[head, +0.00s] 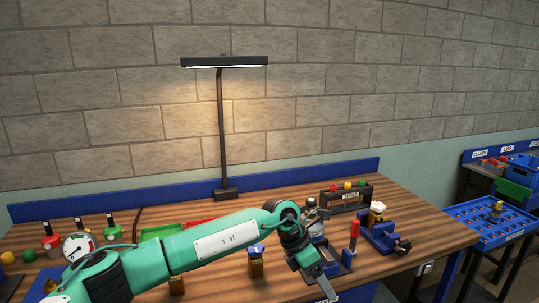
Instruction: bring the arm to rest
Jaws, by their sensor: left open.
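My left arm (215,240) is teal with black joints and reaches across the front of the workbench (430,230) from the lower left. Its wrist bends down to the right, and the left gripper (326,286) points down near the bench's front edge, close to a dark holder with a red-handled tool (354,232). The jaws are open; I see nothing between them, though they are small and partly cut off by the bottom edge. My right gripper is not in view.
A black lamp (224,140) stands at the back. A dial gauge (78,247) and several bottles are at left. A blue vise (380,235) and a rack with coloured balls (346,198) are at right. A blue tray table (490,222) stands beyond. The bench's right end is clear.

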